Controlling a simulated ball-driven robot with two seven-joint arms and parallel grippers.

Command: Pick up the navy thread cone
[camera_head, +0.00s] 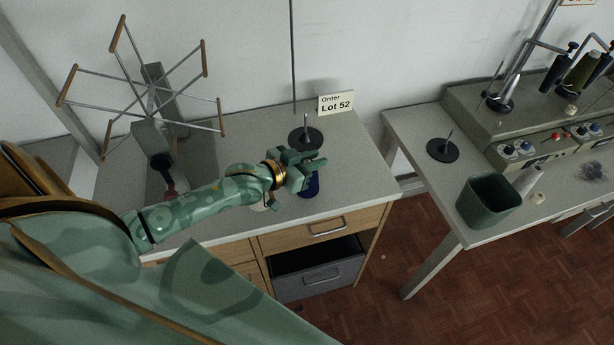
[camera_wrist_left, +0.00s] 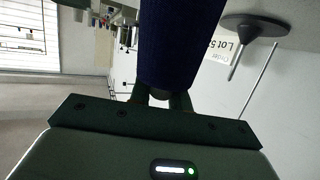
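The navy thread cone (camera_head: 310,187) is on the left table near its front right edge, its top partly hidden under my left gripper (camera_head: 318,165). In the left wrist view the navy cone (camera_wrist_left: 180,42) fills the upper middle and hides the ends of my left fingers (camera_wrist_left: 165,98). The fingers are at the cone with a small gap showing between their bases. I cannot tell whether they grip it or only stand around it. My right gripper is not in view.
A pale object (camera_head: 260,205) shows partly behind my left wrist. A black spindle stand (camera_head: 305,138) and the Lot 52 card (camera_head: 336,103) are behind the cone. A yarn swift (camera_head: 150,100) stands left. A drawer (camera_head: 318,280) is open below. The right table holds a green bin (camera_head: 487,203).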

